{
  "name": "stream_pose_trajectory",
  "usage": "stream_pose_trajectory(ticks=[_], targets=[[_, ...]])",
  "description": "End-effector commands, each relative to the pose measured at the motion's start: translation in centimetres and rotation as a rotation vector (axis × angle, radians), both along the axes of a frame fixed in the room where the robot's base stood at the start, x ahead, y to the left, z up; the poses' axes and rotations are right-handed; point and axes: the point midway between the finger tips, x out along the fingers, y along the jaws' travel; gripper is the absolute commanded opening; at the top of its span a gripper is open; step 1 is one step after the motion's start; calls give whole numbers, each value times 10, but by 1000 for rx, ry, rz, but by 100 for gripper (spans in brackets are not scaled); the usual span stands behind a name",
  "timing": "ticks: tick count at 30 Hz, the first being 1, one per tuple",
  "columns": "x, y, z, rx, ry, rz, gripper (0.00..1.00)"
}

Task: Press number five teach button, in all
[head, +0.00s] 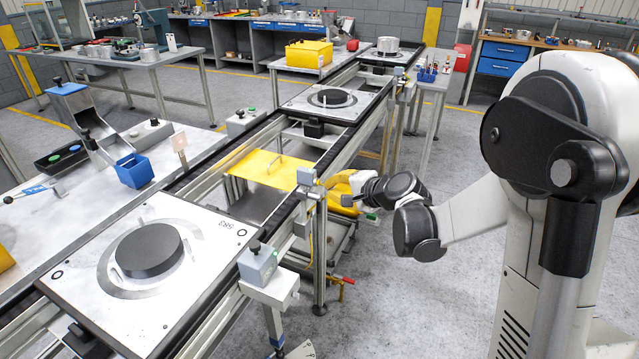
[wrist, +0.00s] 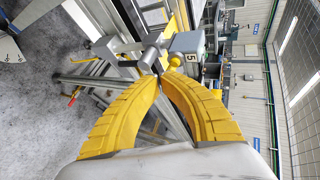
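My gripper (wrist: 162,76) has thick yellow ribbed fingers that curve in until their tips meet, with nothing visible held between them. Just beyond the tips in the wrist view is a small grey box (wrist: 187,42) with a label reading 5. A round yellow button (wrist: 175,60) shows on the box, close to the fingertips; I cannot tell whether they touch. A dark and grey cylindrical part sits beside it. In the head view my gripper (head: 342,187) is at the conveyor's right side, beside a grey box (head: 309,173) on a post. The button is not clear there.
A yellow panel with a handle (head: 262,168) lies across the conveyor gap. A pallet with a dark disc (head: 205,238) is nearest, with another grey box (head: 257,266) beside it. A red-handled clamp (head: 345,282) sticks out below. The floor right of the conveyor is open.

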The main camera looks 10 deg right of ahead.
Motion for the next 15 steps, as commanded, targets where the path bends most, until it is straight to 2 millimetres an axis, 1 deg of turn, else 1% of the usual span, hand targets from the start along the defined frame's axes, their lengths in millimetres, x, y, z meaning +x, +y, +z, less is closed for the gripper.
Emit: stream_pose_trajectory(ticks=[9, 15], targets=[[0, 0, 0, 0, 0, 0, 0], [3, 5, 0, 0, 0, 1, 0]])
